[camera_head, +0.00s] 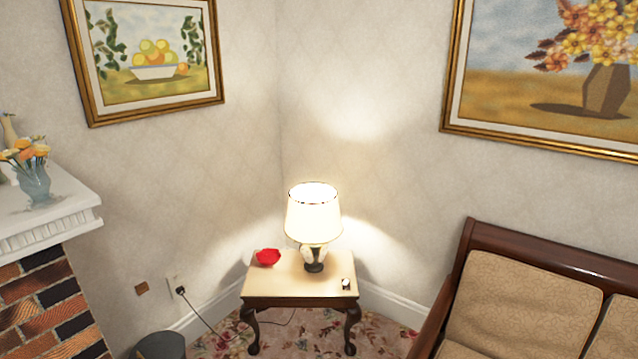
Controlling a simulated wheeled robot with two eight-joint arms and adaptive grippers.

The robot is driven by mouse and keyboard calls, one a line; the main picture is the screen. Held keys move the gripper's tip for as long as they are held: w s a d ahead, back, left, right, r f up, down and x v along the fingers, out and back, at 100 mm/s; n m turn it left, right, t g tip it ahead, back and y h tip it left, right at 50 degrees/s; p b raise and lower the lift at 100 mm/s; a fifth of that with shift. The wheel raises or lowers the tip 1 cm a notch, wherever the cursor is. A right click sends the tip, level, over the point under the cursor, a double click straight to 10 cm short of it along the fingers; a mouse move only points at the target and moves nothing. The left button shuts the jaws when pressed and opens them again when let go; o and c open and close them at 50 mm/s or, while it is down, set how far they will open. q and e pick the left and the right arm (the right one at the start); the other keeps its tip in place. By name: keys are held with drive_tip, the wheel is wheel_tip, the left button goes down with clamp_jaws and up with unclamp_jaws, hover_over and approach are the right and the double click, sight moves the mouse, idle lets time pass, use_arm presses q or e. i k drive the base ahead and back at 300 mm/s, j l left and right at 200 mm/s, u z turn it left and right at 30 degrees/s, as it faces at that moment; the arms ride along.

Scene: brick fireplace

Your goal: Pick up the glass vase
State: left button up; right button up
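A blue-grey glass vase (35,182) holding orange, yellow and white flowers stands upright on the white mantel (62,222) at the left edge of the head view. The mantel tops a brick fireplace (45,305). Neither of my grippers shows in this view, so nothing is seen touching the vase.
A small table (300,299) in the corner holds a lit lamp (313,215), a red object (267,257) and a small dark-and-white item (346,284). A wooden sofa (520,300) stands at right, a grey bin (160,346) at lower left. Patterned carpet shows between.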

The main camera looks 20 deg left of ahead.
sight(34, 181)
drive_tip(key=i+j+u, duration=0.3)
drive_tip(key=i+u, duration=0.2)
drive_tip(key=i, duration=0.15)
drive_tip(key=i+u, duration=0.45)
drive_tip(key=i, duration=0.2)
drive_tip(key=i+l+u, duration=0.15)
drive_tip(key=i+u, duration=0.35)
drive_tip(key=i, duration=0.15)
drive_tip(key=i+u, duration=0.1)
drive_tip(key=u, duration=0.35)
drive_tip(key=i+u, duration=0.1)
drive_tip(key=u, duration=0.3)
drive_tip(key=i+l+u, duration=0.1)
drive_tip(key=u, duration=0.35)
drive_tip(key=i+l+u, duration=0.1)
drive_tip(key=u, duration=0.35)
drive_tip(key=l+u, duration=0.2)
drive_tip(key=u, duration=0.25)
